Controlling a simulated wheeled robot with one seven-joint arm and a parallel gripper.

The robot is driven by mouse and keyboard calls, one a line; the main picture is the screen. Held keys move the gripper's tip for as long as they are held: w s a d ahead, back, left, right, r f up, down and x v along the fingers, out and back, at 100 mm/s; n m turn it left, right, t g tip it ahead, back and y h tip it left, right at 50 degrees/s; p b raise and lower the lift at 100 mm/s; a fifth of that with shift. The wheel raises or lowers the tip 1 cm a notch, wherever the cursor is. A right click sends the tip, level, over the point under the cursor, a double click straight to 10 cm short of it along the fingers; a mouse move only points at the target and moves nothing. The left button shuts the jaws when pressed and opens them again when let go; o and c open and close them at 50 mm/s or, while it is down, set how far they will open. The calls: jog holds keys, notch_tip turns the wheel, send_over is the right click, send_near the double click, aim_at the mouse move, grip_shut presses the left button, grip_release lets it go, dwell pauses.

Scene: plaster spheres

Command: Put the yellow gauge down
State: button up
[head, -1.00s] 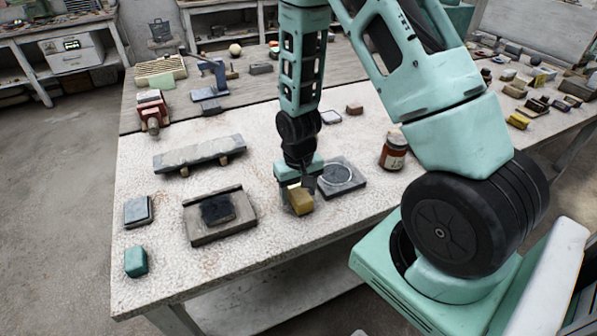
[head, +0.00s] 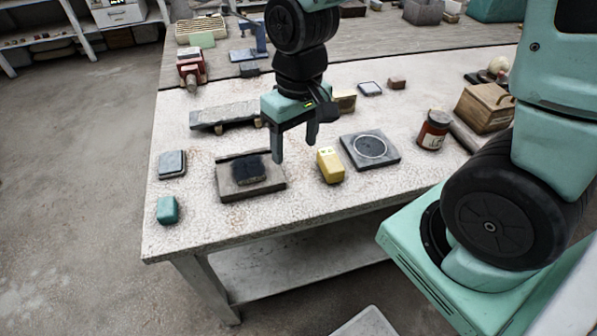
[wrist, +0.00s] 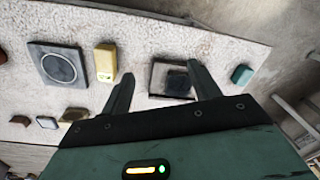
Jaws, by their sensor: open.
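The yellow gauge (head: 330,165) stands on the pale speckled worktable (head: 225,228), just left of a dark square plate with a ring (head: 370,150) and apart from it. It also shows in the wrist view (wrist: 105,62), beside the same plate (wrist: 60,66). My gripper (head: 296,150) is open and empty, raised above the table up and left of the gauge. In the wrist view my fingers (wrist: 160,92) are spread wide, and the gauge lies outside them to the left.
A tray with a dark pad (head: 250,174) lies left of the gauge. A teal block (head: 167,210) and a grey block (head: 172,164) are further left. A brown jar (head: 434,130) and a wooden box (head: 484,107) stand right. The table's front edge is near the gauge.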

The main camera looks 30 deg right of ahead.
jog(key=s+a+r+n, duration=0.2)
jog(key=s+a+n, duration=0.1)
jog(key=s, duration=0.3)
jog(key=s+a+r+n, duration=0.3)
jog(key=s+a, duration=0.3)
jog(key=s, duration=0.1)
jog(key=shift+w, duration=0.1)
dwell(1.4)
